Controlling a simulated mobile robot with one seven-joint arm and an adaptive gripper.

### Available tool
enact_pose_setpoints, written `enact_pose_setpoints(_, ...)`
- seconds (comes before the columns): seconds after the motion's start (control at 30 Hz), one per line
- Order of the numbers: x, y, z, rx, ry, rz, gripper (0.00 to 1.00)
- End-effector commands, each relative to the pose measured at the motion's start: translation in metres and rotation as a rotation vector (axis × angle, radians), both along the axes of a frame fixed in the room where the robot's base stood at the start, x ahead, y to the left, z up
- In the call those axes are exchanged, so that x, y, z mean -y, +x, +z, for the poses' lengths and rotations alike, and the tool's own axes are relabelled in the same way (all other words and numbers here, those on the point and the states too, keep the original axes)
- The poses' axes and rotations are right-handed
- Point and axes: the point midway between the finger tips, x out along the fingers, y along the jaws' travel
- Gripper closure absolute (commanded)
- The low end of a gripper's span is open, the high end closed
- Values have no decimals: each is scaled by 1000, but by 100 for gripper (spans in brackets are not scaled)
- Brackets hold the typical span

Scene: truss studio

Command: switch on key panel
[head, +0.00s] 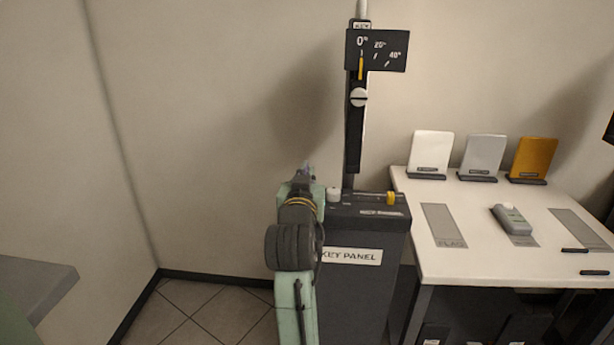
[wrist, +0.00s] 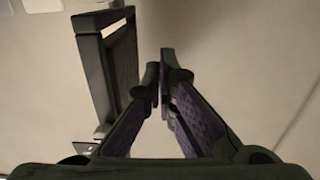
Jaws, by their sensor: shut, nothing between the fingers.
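The key panel is a dark cabinet (head: 370,280) with a white "KEY PANEL" label (head: 350,255), partly covered by my arm. Its top carries a white knob (head: 333,194) at the left and a yellow knob (head: 390,198) at the right. A dark upright (head: 355,140) rises behind them to an angle sign (head: 376,50) marked 0, 20 and 40, with a yellow pointer at 0. My gripper (head: 307,170) is left of the upright, mostly hidden behind my wrist. In the wrist view my gripper (wrist: 161,75) is shut and empty, with a dark framed panel (wrist: 118,60) to its left, apart from it.
A white table (head: 480,235) stands at the right, with a grey handheld device (head: 512,220) and white, grey and orange cards (head: 532,158) at its back. A grey ledge (head: 40,285) juts in at lower left. Wall and floor left of my arm are clear.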

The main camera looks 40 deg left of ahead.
Motion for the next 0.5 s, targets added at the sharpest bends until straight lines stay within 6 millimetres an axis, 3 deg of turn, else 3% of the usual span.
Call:
enact_pose_setpoints(0.2, 23, -37, 2, 1, 3, -1, 100)
enact_pose_setpoints(0.5, 34, -54, 6, -1, 0, -2, 100)
